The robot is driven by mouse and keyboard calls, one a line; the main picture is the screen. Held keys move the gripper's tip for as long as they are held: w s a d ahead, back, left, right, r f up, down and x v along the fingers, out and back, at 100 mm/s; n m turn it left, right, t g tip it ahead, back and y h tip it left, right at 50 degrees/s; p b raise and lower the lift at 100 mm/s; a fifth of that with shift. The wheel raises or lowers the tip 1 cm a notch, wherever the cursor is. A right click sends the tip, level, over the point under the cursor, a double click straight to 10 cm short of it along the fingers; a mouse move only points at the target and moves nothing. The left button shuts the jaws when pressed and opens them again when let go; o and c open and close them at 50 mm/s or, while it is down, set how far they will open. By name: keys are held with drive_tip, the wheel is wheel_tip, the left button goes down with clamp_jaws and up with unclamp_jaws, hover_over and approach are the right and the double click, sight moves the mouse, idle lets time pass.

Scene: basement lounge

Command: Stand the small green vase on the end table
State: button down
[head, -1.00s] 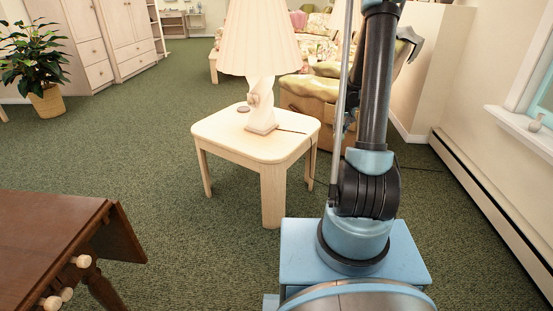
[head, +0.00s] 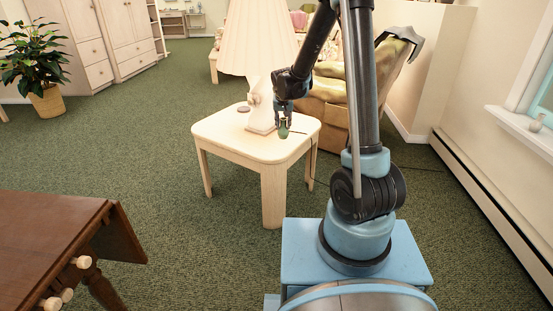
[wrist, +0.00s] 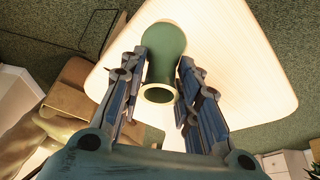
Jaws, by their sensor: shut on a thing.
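The small green vase (head: 284,130) is between the fingers of my gripper (head: 284,119), over the right part of the end table's top. The end table (head: 220,131) is pale wood with rounded corners. In the wrist view the vase (wrist: 165,42) shows its pale open rim toward the camera, with its body running away toward the tabletop (wrist: 235,65). The fingers (wrist: 161,62) lie on both sides of it. The vase looks about upright. I cannot tell whether its base touches the table.
A white lamp (head: 260,45) with a pleated shade stands on the end table, just left of my gripper. The table's front is clear. An armchair (head: 325,100) is behind; a brown table (head: 60,235) is front left.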

drive_tip(key=shift+s+a+f, duration=0.25)
drive_tip(key=shift+a+f, duration=0.35)
drive_tip(key=shift+f, duration=0.95)
drive_tip(key=shift+s+a+f, duration=0.3)
drive_tip(key=shift+a+f, duration=0.3)
drive_tip(key=shift+f, duration=1)
drive_tip(key=shift+s+a+f, duration=0.25)
drive_tip(key=shift+a+f, duration=0.35)
drive_tip(key=shift+f, duration=0.95)
drive_tip(key=c, duration=1.2)
unclamp_jaws()
